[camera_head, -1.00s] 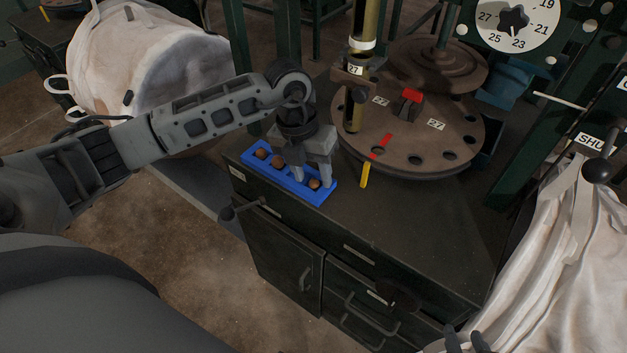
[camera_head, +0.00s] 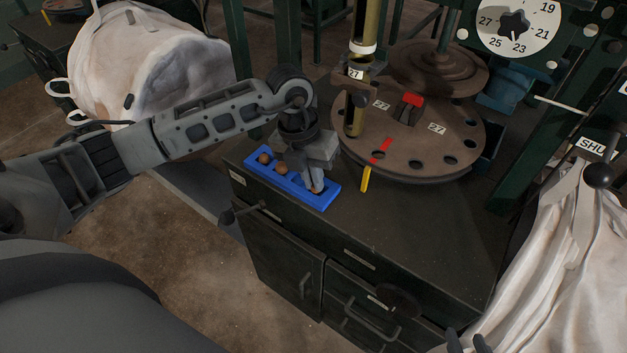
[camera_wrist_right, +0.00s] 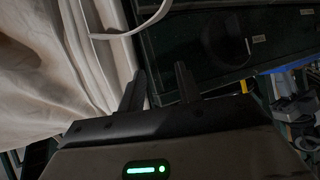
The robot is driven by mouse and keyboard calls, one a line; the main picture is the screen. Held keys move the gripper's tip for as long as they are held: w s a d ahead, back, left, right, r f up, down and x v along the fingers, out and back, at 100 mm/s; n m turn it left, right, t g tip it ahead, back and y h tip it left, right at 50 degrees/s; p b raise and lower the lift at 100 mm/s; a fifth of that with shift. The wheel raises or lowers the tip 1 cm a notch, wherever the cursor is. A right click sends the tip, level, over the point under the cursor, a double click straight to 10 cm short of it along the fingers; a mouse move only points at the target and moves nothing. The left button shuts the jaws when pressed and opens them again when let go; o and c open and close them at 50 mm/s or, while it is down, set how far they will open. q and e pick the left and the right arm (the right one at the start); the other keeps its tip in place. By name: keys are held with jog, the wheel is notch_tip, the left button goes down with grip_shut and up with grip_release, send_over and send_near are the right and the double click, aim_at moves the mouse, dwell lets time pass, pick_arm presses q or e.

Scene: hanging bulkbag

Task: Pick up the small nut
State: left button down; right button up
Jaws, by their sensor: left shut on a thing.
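A blue tray (camera_head: 329,198) lies near the left edge of the dark cabinet top and has a row of round wells. Two brown nuts (camera_head: 264,158) (camera_head: 281,169) sit in its left wells. My left gripper (camera_head: 316,189) points down at the tray's right end. Its fingers are closed together on the small nut there, which they mostly hide. I cannot tell whether that nut is clear of its well. My right gripper (camera_wrist_right: 160,85) is open and empty in the right wrist view, away from the tray; its fingertips show at the bottom of the head view (camera_head: 467,342).
A round plate (camera_head: 400,150) with holes, a red handle and a yellow pointer (camera_head: 365,180) stands right of the tray. A brass tube (camera_head: 357,100) rises above it. A white bag (camera_head: 545,260) hangs at right. The cabinet top (camera_head: 420,230) in front is clear.

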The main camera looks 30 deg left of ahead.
pick_arm(q)
jog(key=shift+s+f, duration=0.25)
jog(key=shift+f, duration=0.05)
